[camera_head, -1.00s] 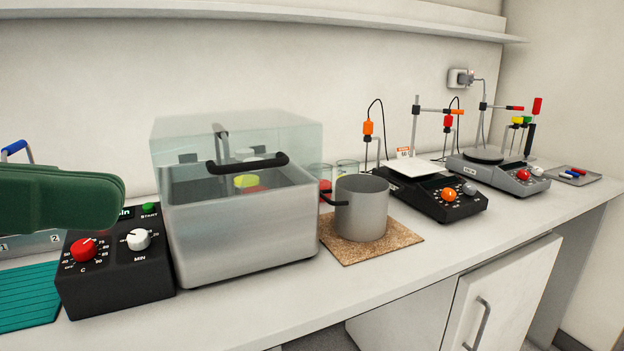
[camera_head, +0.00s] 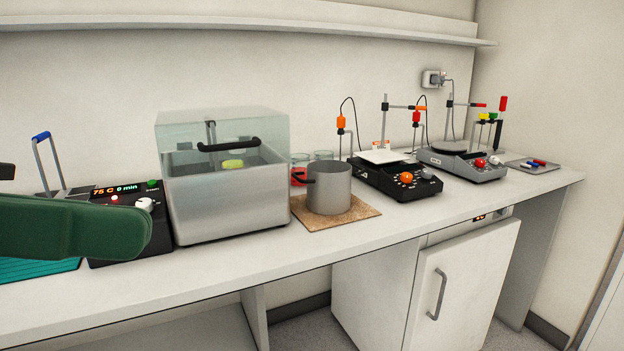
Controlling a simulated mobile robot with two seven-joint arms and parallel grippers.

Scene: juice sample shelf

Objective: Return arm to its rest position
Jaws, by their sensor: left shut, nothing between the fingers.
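The green link of my left arm (camera_head: 75,227) comes in from the left edge, in front of the black control box and the teal mat. A small dark part of my left gripper (camera_head: 7,172) shows at the left edge above it; the rest is cut off. The gripper is shut with nothing held. My right gripper is out of view. The steel water bath (camera_head: 230,203) stands right of my arm under its clear lid (camera_head: 270,125) with a black handle. A yellow-capped item (camera_head: 232,164) shows inside.
The control box (camera_head: 135,240) reads 75 C and 0 min. A grey pot (camera_head: 329,188) stands on a cork mat (camera_head: 300,213). Behind are beakers (camera_head: 322,155); farther right are a black hotplate (camera_head: 375,183), a grey one (camera_head: 455,168) and a tray (camera_head: 525,170). The front counter strip is clear.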

